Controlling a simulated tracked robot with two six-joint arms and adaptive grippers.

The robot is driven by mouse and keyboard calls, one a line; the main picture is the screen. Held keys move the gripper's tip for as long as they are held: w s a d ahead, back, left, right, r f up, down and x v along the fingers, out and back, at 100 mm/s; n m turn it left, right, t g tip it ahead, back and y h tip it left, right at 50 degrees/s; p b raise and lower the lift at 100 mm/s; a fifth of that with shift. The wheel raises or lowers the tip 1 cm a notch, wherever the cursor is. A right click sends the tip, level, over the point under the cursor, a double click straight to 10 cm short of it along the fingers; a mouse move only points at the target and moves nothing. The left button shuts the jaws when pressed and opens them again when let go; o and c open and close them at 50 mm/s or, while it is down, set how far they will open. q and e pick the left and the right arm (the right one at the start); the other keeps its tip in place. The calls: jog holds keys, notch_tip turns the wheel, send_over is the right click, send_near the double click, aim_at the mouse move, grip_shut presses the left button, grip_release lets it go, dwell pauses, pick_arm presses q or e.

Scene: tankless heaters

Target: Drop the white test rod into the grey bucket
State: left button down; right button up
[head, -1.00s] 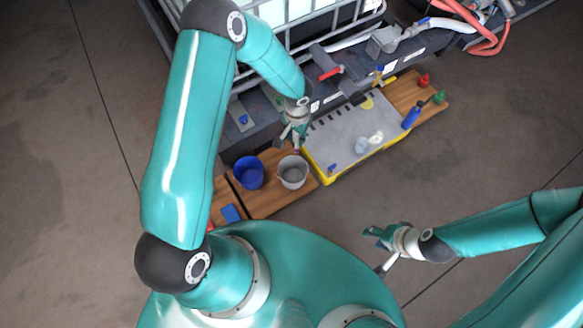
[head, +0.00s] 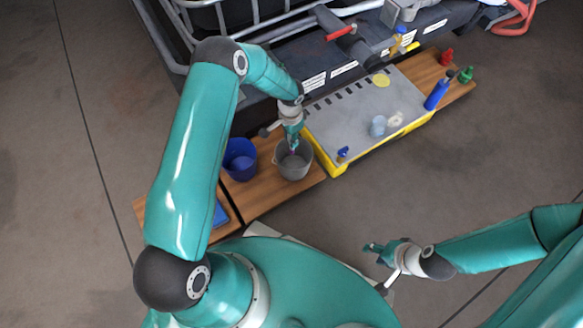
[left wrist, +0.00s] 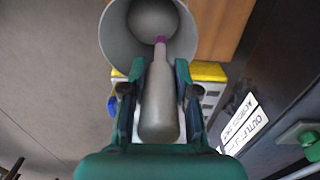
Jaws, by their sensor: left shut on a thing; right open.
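The grey bucket (head: 293,163) stands on the wooden board, right of the blue bucket. Its open mouth also shows at the top of the left wrist view (left wrist: 118,40). My left gripper (head: 292,143) is above the grey bucket, pointing down. In the left wrist view its two fingers (left wrist: 159,72) are shut on the test rod (left wrist: 158,112), which looks pale grey with a purple tip. The tip lies over the bucket's mouth in that view; how deep it reaches I cannot tell. My right gripper (head: 380,266) is open and empty, away from the board.
A blue bucket (head: 240,160) stands close left of the grey one. A grey-topped yellow platform (head: 350,108) is to the right. A blue bottle (head: 437,93) and small red and green items stand beyond it. A dark bench edge with labels runs behind.

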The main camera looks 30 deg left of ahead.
pick_arm(q)
jog(key=shift+w+a+f+b, duration=0.1)
jog(key=shift+f+b, duration=1.55)
jog(key=shift+f, duration=1.8)
jog(key=c, duration=0.8)
grip_release()
notch_tip(320, 180, up, 12)
jog(key=shift+f, duration=0.1)
jog(key=shift+a, duration=0.1)
